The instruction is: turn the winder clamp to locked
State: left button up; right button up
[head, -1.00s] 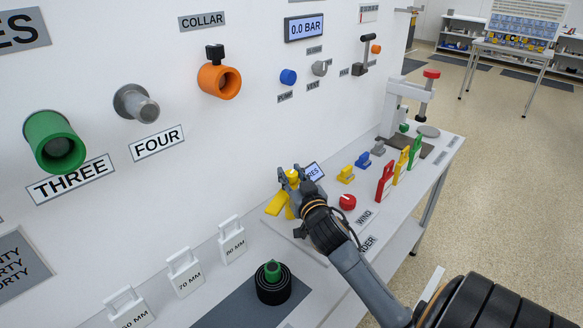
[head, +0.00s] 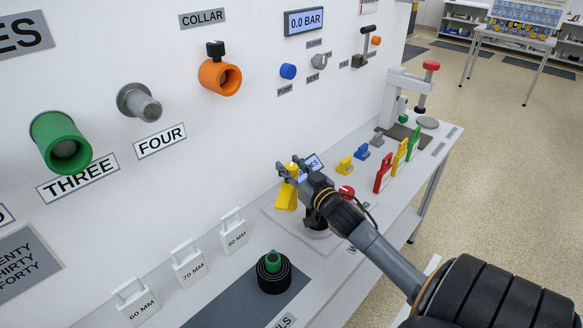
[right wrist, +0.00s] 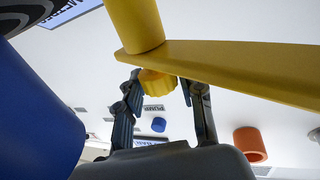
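The winder clamp (head: 286,197) is a yellow piece with a flat bar on the winder's plate beside the wall. In the right wrist view its long yellow bar (right wrist: 230,70) crosses the upper right, with a thick yellow post and a small ribbed yellow knob (right wrist: 157,82). My right gripper (head: 291,168) is at the top of the clamp. Its two fingers, also in the right wrist view (right wrist: 160,95), stand close on either side of the knob and look closed on it; the contact itself is partly hidden. My left gripper is not in view.
A small display (head: 313,163) stands behind the gripper and a red knob (head: 345,193) to its right. Yellow, blue, red and green pieces line the bench farther right. A black roll with a green core (head: 272,272) and white tags stand in front, near the wall.

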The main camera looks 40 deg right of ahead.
jog(key=shift+o, duration=0.7)
jog(key=shift+f, duration=0.1)
jog(key=shift+s+a+f, duration=0.1)
jog(key=shift+s+a, duration=0.05)
jog(key=shift+s, duration=0.35)
jog(key=s+a, duration=0.1)
jog(key=s, duration=0.9)
jog(key=shift+s+a, duration=0.4)
